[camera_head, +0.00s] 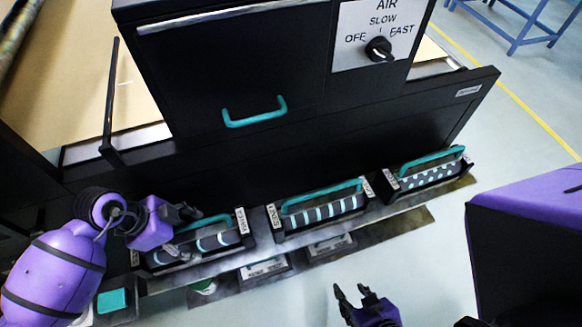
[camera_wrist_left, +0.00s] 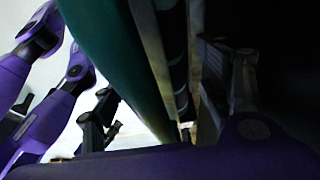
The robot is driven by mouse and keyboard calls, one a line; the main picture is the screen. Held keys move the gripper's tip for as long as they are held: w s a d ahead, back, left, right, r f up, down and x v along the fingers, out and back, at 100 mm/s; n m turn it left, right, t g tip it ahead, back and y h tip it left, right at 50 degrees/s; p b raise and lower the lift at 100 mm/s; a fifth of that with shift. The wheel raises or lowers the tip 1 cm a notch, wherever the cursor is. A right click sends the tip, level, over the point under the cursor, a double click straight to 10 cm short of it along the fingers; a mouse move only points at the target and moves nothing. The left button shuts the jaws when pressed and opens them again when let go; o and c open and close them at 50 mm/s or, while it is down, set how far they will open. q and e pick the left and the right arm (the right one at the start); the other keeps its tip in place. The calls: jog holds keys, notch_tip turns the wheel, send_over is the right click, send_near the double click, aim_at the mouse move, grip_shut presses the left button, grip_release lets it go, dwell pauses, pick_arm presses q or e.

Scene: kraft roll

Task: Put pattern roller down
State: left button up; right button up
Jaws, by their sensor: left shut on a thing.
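The pattern roller (camera_head: 198,243) is dark with pale bands and has a teal handle (camera_head: 203,221). It sits in or just over the leftmost tray at the front of the black machine; I cannot tell whether it rests fully. My left gripper (camera_head: 187,230) is shut on its handle and partly hides it. In the left wrist view the teal handle (camera_wrist_left: 115,60) runs between the fingers (camera_wrist_left: 170,110), with the banded roller (camera_wrist_left: 172,45) beside it. My right gripper (camera_head: 355,298) is empty, with its fingers apart, over the floor at the bottom.
A striped roller (camera_head: 325,210) and a dotted roller (camera_head: 430,175), each with a teal handle, sit in trays to the right. The black machine (camera_head: 300,150) rises behind, with a teal drawer handle (camera_head: 254,112) and an AIR knob (camera_head: 378,49). A purple-topped block (camera_head: 530,220) stands at right.

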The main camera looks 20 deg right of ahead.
pick_arm(q)
jog(key=shift+f, duration=0.9)
pick_arm(e)
jog(key=shift+w, duration=0.2)
pick_arm(q)
jog(key=shift+f, duration=0.1)
pick_arm(e)
jog(key=shift+d, duration=0.1)
pick_arm(q)
jog(key=o, duration=2.1)
jog(key=shift+s+f, duration=0.15)
pick_arm(e)
jog(key=shift+f, duration=0.1)
pick_arm(q)
jog(key=v, duration=1.1)
jog(key=shift+a+r+p, duration=0.1)
jog(key=shift+r+p, duration=0.15)
jog(key=shift+p, duration=0.15)
jog(key=shift+a+r, duration=0.1)
jog(key=shift+r, duration=0.2)
pick_arm(e)
jog(key=shift+w+a+r, duration=0.25)
jog(key=shift+w+r, duration=0.15)
jog(key=shift+r, duration=0.05)
jog(key=shift+w+r, duration=0.1)
jog(key=shift+w, duration=0.25)
